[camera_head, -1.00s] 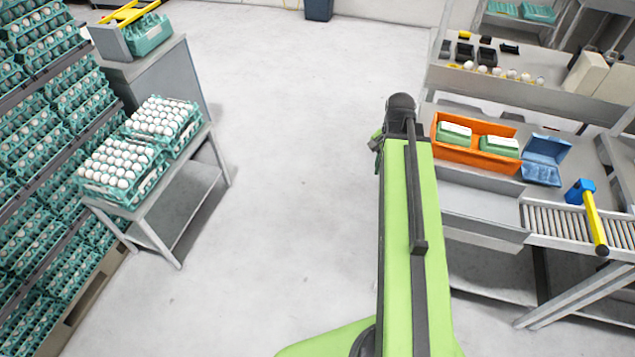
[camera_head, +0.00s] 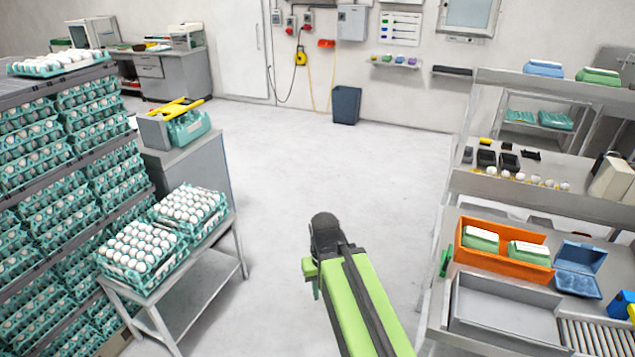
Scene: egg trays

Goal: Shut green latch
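No part in view can be clearly made out as a green latch. Two green cartons with white tops, the left one (camera_head: 480,239) and the right one (camera_head: 529,253), sit in an orange crate (camera_head: 503,264) on the right bench. Another green carton (camera_head: 598,77) sits on the top shelf at the right. A small upright green piece (camera_head: 445,262) shows at the bench's left end; it is too small to tell what it is. My green arm reaches up from the bottom middle over the floor, apart from the bench. My gripper's fingers are not visible.
An open blue carton (camera_head: 578,282) lies right of the crate, above a roller conveyor (camera_head: 590,338). A grey tray (camera_head: 505,312) lies in front. Egg trays (camera_head: 143,252) stand on a table at left, beside a full rack. The floor (camera_head: 300,160) between is clear.

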